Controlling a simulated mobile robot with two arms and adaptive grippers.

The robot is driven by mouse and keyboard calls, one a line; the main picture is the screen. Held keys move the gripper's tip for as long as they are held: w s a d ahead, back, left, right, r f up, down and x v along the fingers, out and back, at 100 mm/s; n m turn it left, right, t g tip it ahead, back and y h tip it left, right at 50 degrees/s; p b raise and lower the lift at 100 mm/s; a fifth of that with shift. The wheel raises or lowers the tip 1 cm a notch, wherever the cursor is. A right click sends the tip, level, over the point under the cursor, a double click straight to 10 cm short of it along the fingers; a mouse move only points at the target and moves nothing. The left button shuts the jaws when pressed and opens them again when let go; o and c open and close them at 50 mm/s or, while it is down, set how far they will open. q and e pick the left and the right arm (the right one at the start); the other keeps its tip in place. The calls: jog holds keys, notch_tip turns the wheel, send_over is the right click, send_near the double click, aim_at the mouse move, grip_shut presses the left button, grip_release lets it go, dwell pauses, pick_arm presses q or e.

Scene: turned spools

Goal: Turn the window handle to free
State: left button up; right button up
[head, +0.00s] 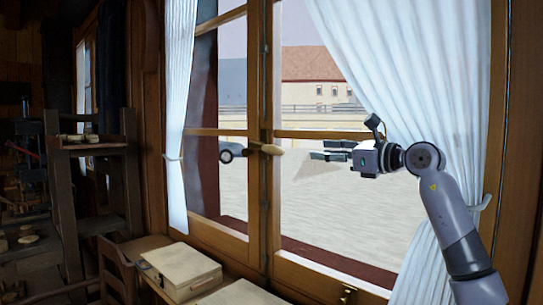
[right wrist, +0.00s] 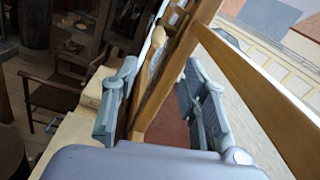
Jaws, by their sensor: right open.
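The window handle (head: 266,149) is a light wooden lever on the middle upright of the window. In the head view it lies about level, its rounded end pointing right. My right gripper (head: 326,150) is open and empty, to the right of the handle's end, with a gap between them in the picture. In the right wrist view, the handle (right wrist: 156,46) shows beyond the open fingers of the gripper (right wrist: 162,88), between their lines. The handle is not gripped. My left gripper is not in view.
A white curtain (head: 420,70) hangs behind my right arm, and another (head: 178,110) hangs left of the window. A pale box (head: 180,268) stands below the sill. A wooden chair (head: 115,270) and dark shelving (head: 95,150) are at left.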

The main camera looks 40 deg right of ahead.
jog(key=p, duration=0.5)
send_near(277, 148)
jog(key=w+p, duration=0.5)
jog(key=w, duration=0.5)
jog(key=shift+w, duration=0.25)
jog(key=shift+w+a+f, duration=0.1)
jog(key=shift+w+f, duration=0.05)
jog(key=shift+w, duration=0.3)
jog(key=shift+c, duration=0.5)
grip_shut()
